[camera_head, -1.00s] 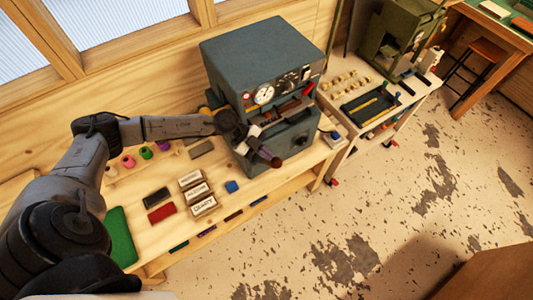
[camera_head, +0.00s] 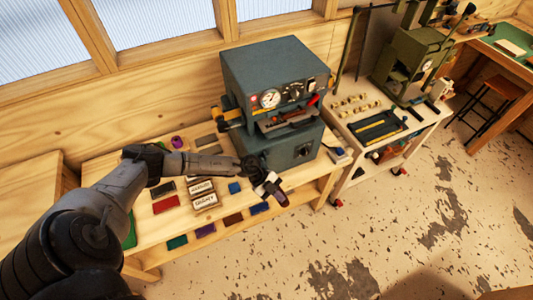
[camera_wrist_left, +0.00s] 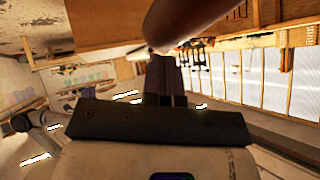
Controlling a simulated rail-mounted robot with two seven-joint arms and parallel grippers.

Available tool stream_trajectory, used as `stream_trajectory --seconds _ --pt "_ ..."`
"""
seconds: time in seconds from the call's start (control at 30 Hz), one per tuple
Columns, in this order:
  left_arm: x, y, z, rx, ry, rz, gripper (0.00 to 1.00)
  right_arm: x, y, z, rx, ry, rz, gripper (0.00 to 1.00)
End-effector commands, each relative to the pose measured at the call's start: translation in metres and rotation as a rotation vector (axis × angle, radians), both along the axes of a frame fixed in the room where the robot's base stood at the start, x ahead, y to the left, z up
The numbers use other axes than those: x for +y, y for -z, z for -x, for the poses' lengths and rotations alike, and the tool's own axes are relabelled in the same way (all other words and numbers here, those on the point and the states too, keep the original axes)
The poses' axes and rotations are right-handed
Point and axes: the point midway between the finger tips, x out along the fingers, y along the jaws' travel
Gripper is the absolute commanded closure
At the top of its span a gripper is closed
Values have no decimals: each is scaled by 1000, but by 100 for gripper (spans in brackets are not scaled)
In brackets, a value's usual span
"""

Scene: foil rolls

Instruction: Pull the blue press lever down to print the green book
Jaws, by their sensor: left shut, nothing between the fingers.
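The blue-grey press (camera_head: 265,75) stands at the back of the bench, with a round gauge on its front. A red handle end (camera_head: 314,100) shows at its right front; I cannot make out a blue lever. My left gripper (camera_head: 277,191) is shut and empty, in front of the press's lower body and over the bench's front edge. Its dark fingers (camera_wrist_left: 167,75) are together in the left wrist view. A green book (camera_head: 177,242) lies on the lower shelf. A green flat piece (camera_head: 131,232) on the bench is mostly hidden by my arm. My right gripper is out of view.
A red book (camera_head: 165,204), white labelled blocks (camera_head: 203,193) and a small blue block (camera_head: 234,187) lie on the bench. A side table (camera_head: 405,120) with a dark tray stands right. A blurred brown rounded thing (camera_wrist_left: 185,18) is beyond the fingers. The floor in front is clear.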

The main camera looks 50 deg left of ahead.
Motion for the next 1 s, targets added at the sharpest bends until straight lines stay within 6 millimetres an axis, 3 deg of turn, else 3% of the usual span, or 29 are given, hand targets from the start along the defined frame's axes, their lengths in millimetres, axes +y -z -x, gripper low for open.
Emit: stream_trajectory --seconds 0.1,0.4,0.7,1.0 --pt "-8 23 2 2 0 1 100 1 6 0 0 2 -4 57" --pt "-15 54 4 1 0 0 100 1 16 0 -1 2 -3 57" --pt "-16 70 8 6 -1 -7 100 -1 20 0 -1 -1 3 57" --pt "-17 73 8 7 0 -7 100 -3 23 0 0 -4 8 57"
